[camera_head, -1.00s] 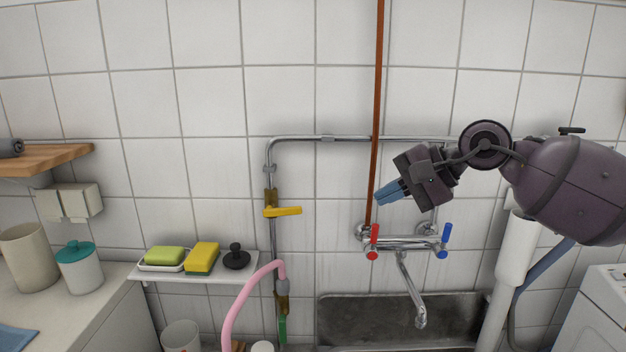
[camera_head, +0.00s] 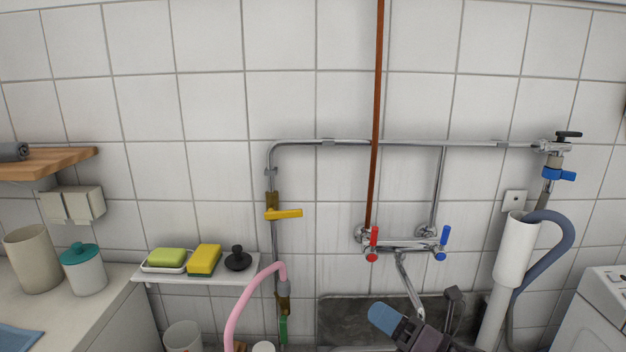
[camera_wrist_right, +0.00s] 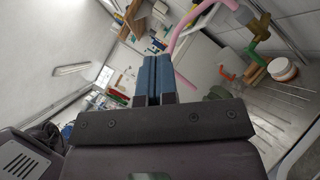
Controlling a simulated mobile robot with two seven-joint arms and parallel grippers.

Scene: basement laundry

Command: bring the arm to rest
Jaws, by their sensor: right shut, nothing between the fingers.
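My right gripper (camera_head: 386,318) is low in the head view, in front of the sink, with its blue fingers pointing up and to the left. The right wrist view shows its two blue fingers (camera_wrist_right: 153,78) side by side and shut, with nothing between them. Most of the right arm is below the lower edge of the head view. My left gripper is in neither view.
The sink (camera_head: 345,318) lies behind the right gripper, under a mixer tap (camera_head: 405,245) with red and blue handles. A shelf (camera_head: 215,274) with sponges and a pink hose (camera_head: 243,300) are to the left. A grey drain hose (camera_head: 568,240) is at right.

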